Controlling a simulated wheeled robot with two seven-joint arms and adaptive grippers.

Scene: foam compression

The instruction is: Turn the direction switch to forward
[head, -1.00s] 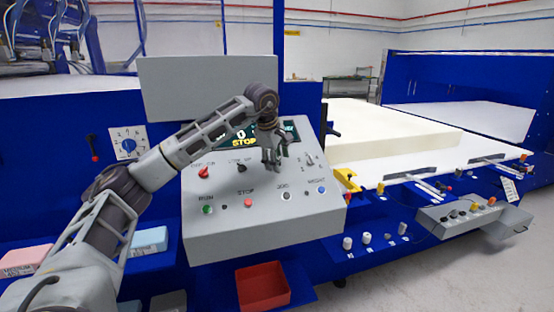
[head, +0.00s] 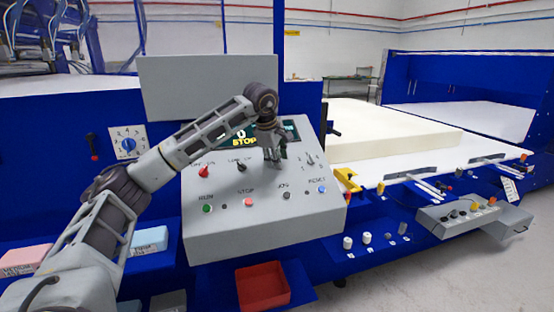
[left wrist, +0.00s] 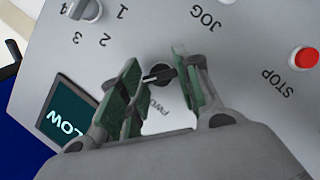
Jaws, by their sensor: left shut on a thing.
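The direction switch (left wrist: 160,74) is a small black lever on a round plate on the grey control panel (head: 265,225). In the left wrist view, part of a "FWD" label shows beside it, and the lever sits between the green-padded fingers of my left gripper (left wrist: 165,85). In the head view my left gripper (head: 273,160) reaches down to the upper middle of the panel, just below the display, with its fingers close together. It hides the switch there. The left gripper is shut on the switch. My right gripper is in neither view.
A red knob (head: 204,171) and a black knob (head: 241,166) stand left of the gripper. Green (head: 208,208), red (head: 248,202) and blue (head: 322,189) buttons line the panel's front. A numbered selector (left wrist: 83,8) is nearby. A red bin (head: 263,286) sits below.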

